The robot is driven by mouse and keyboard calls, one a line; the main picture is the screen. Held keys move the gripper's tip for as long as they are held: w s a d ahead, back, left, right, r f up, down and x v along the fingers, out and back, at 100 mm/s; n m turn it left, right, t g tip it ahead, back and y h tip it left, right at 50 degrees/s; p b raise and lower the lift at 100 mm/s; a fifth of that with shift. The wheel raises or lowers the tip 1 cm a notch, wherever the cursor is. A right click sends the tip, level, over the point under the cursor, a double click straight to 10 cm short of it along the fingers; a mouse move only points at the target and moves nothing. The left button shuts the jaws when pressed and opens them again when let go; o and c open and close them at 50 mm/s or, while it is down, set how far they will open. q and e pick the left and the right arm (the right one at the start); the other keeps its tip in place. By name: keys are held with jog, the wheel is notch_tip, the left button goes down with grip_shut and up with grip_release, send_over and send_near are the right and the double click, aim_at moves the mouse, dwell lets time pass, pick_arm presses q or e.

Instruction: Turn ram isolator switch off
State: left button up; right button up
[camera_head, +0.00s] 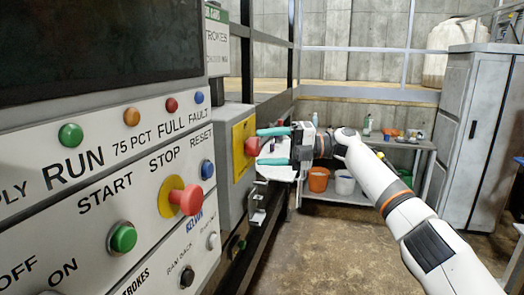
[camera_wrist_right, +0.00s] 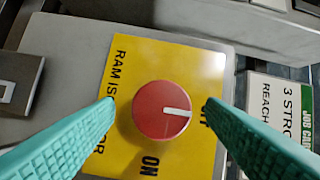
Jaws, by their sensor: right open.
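The ram isolator switch is a round red knob (camera_wrist_right: 152,103) on a yellow plate (camera_wrist_right: 205,65). In the right wrist view its white pointer line points right, towards a partly hidden label ending in "FF"; "ON" is below the knob. In the head view the knob (camera_head: 252,146) sticks out from the yellow plate (camera_head: 239,158) on a grey box. My right gripper (camera_head: 268,146) is open in front of it. Its teal fingertips (camera_wrist_right: 158,105) lie on either side of the knob, with visible gaps. My left gripper is not in view.
The control panel (camera_head: 100,160) stands close on the left, with a protruding red stop button (camera_head: 187,199) and a green start button (camera_head: 122,237). A grey bracket (camera_head: 257,205) is below the isolator box. Open floor (camera_head: 320,245) lies to the right.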

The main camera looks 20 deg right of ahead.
jog(key=b+v, duration=0.1)
jog(key=v, duration=0.9)
jog(key=shift+d+b, duration=0.15)
jog(key=shift+b, duration=0.15)
jog(key=shift+f, duration=0.1)
